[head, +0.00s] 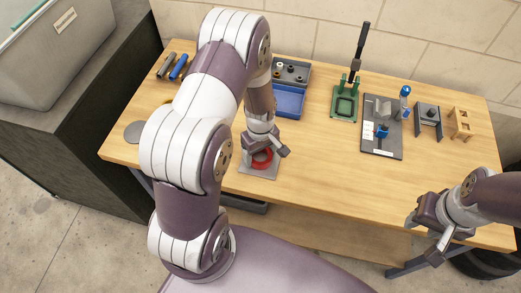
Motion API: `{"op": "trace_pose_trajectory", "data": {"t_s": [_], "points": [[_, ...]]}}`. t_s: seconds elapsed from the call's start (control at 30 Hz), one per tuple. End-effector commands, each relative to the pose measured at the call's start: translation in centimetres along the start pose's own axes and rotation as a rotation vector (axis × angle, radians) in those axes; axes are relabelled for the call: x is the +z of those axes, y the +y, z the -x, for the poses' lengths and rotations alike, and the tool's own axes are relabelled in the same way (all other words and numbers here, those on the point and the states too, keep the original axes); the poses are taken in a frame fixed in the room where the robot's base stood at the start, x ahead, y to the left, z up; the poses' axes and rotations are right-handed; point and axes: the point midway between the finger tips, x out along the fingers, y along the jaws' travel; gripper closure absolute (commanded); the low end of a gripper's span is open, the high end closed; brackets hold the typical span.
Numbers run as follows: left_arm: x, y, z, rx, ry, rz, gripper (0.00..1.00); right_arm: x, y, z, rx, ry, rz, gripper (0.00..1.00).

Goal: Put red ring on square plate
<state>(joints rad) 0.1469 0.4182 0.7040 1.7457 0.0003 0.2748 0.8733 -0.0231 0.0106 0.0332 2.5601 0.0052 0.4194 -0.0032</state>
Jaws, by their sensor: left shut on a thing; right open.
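The red ring (261,159) is at the front middle-left of the wooden table, directly over the square plate (258,172), a grey sheet near the table's front edge. My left gripper (266,152) reaches down from above and is shut on the red ring. I cannot tell whether the ring touches the plate or is held just above it. The gripper and ring hide part of the plate. My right gripper (427,237) is open and empty, off the front right of the table.
A blue tray (289,101) and a grey tray with small parts (291,72) lie behind the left gripper. A green press (345,103), a dark fixture board (382,146) and a wooden block (461,123) stand to the right. The front middle tabletop (340,185) is clear.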

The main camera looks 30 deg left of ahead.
Motion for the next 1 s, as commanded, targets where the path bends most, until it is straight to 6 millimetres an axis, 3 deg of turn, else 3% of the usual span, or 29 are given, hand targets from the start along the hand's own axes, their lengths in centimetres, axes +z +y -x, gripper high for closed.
{"op": "trace_pose_trajectory", "data": {"t_s": [0.33, 0.37, 0.4, 0.6, 0.73, 1.0], "points": [[0.0, 0.0, -0.5, 0.001, 0.001, 0.000, 0.59, 0.0, 0.0, -0.4, 0.000, 0.000, 0.000, 0.57], [0.0, 0.0, -0.3, 0.001, 0.001, 0.000, 0.13, 0.0, 0.0, -0.3, 0.000, 0.000, 0.000, 0.57], [0.0, 0.0, -0.3, 0.001, 0.001, 0.000, 0.00, 0.0, 0.0, -0.2, 0.000, 0.000, 0.000, 0.57], [0.0, 0.0, -0.3, 0.001, 0.001, 0.000, 0.00, 0.0, 0.0, -0.2, 0.000, 0.000, 0.000, 0.57], [-0.1, 0.1, 0.8, 0.003, 0.003, 0.000, 0.00, 0.0, 0.0, -0.2, 0.000, 0.000, 0.000, 0.57], [-0.1, 0.1, 7.8, 0.006, 0.005, 0.000, 0.00, 0.1, 0.0, -1.0, 0.000, 0.000, 0.000, 0.57]]}}
